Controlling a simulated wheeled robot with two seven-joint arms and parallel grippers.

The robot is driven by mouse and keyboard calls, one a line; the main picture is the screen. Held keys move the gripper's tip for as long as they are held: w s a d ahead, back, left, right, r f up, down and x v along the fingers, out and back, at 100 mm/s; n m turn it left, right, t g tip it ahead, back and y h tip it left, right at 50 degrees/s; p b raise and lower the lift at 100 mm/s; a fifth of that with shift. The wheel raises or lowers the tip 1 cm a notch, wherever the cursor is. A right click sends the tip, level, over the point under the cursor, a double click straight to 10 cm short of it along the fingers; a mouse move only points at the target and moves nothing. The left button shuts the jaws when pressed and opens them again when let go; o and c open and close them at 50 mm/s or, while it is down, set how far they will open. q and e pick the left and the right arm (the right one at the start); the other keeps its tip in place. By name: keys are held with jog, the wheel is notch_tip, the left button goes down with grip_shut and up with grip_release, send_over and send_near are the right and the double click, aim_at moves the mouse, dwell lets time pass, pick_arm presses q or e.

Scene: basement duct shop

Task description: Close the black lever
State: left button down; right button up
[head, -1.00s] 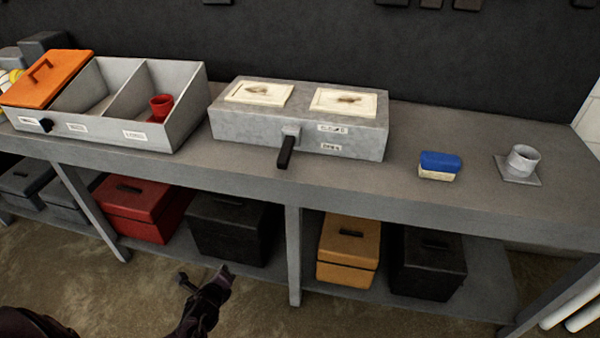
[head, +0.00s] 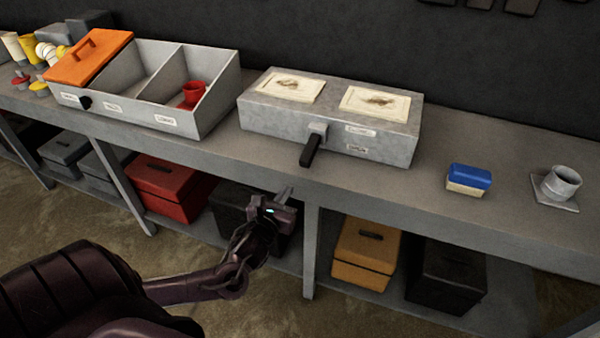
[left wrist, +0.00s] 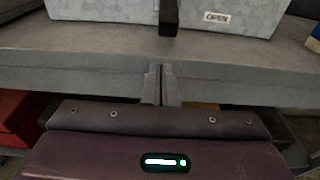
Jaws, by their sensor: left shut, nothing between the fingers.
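The black lever (head: 310,150) sticks out and down from a bracket on the front of a grey metal box (head: 270,122) on the bench. Two small labels are on the box front to the right of the lever. In the left wrist view the lever (left wrist: 168,17) shows at the top centre, beside a label that reads OPEN (left wrist: 217,17). My left gripper (head: 286,191) is shut and empty, in front of the bench edge, below and a little left of the lever and apart from it. Its fingertips (left wrist: 161,84) point toward the bench in the left wrist view. My right gripper is out of view.
A divided grey bin (head: 205,120) with an orange lid (head: 90,58) and a red cup (head: 193,94) stands left. A blue and cream block (head: 468,180) and a grey cup (head: 561,183) stand right. The bench front edge (head: 400,206) lies between gripper and lever. Boxes sit on the lower shelf.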

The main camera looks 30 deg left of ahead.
aim_at(299, 173)
pick_arm(q)
jog(key=p+x, duration=0.1)
jog(key=x, duration=0.9)
